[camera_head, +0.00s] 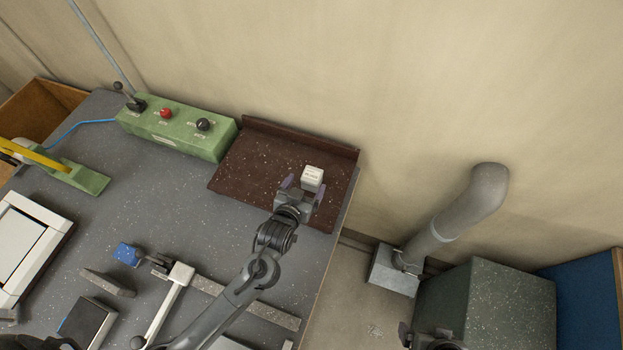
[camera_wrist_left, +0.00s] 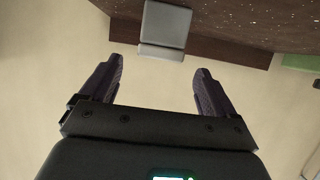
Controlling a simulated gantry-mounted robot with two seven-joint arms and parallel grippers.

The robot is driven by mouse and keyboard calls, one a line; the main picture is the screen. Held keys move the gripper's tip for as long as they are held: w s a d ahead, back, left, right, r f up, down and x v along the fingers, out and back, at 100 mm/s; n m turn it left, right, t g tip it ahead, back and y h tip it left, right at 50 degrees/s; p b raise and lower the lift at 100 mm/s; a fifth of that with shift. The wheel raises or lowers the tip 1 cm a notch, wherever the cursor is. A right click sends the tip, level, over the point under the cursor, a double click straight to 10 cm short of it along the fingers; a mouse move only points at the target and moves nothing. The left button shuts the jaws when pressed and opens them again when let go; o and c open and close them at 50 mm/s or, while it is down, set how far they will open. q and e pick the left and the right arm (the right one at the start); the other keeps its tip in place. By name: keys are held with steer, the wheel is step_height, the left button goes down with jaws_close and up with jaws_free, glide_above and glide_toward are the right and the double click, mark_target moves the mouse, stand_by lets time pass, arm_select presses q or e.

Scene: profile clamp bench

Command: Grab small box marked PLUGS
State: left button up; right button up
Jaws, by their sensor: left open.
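A small white box (camera_head: 312,178) sits on the dark brown speckled tray (camera_head: 240,170) near its right end. Faint print shows on its top, too small to read. My left gripper (camera_head: 302,188) is open, with its purple-grey fingers just on the near side of the box. In the left wrist view the box (camera_wrist_left: 164,28) lies ahead of the open fingers (camera_wrist_left: 158,75), roughly centred between them and not gripped. My right gripper (camera_head: 425,337) shows only partly at the bottom edge, over the dark speckled block, so its jaws are unclear.
A green control box (camera_head: 175,128) with a red and a black knob stands left of the tray. The tray has a raised back lip (camera_head: 300,137). A blue block (camera_head: 127,254) and clamp parts lie on the grey bench. The bench's right edge is close to the tray.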

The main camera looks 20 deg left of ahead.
mark_target(312, 175)
arm_select(q)
steer(key=shift+x, duration=3)
steer(key=c, duration=1.1)
